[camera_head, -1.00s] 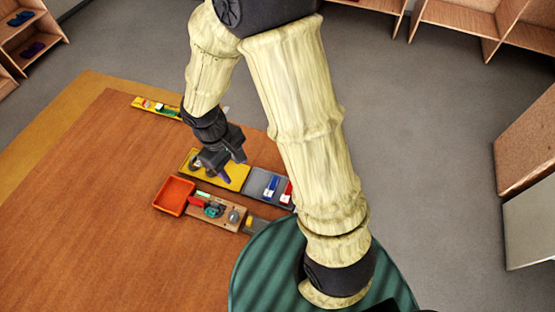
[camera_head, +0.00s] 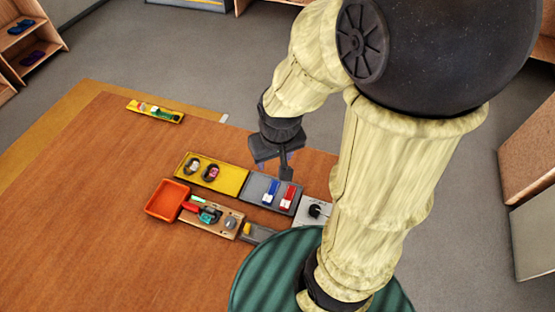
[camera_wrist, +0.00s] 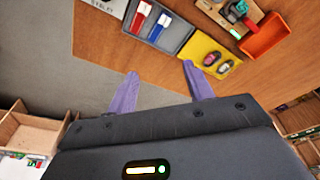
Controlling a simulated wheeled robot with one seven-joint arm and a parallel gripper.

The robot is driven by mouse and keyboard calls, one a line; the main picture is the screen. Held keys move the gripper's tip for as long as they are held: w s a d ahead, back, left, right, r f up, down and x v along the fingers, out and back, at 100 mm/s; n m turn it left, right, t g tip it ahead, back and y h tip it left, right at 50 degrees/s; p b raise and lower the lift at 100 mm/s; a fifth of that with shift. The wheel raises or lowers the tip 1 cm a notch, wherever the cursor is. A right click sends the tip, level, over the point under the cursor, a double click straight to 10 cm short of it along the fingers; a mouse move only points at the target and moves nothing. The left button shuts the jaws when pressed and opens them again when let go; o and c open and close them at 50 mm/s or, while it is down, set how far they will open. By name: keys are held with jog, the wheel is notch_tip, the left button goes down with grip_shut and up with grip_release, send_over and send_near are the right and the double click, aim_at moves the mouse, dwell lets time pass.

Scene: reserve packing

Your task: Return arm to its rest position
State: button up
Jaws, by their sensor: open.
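My gripper (camera_head: 285,163) hangs above the table near the grey tray, held in the air and apart from the things below. In the wrist view its two purple fingers (camera_wrist: 160,92) stand wide apart with nothing between them. My arm reaches up and bends at the elbow over the right part of the head view.
On the brown table (camera_head: 80,220) lie a yellow tray (camera_head: 228,181) with two small items, a grey tray (camera_head: 259,183) with blue and red items, an orange bin (camera_head: 166,200), a wooden board (camera_head: 193,219) and a farther yellow tray (camera_head: 173,117). Shelves (camera_head: 38,40) stand at back left.

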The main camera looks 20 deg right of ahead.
jog(key=shift+s+d, duration=0.15)
jog(key=shift+d, duration=0.15)
jog(key=shift+c, duration=1.4)
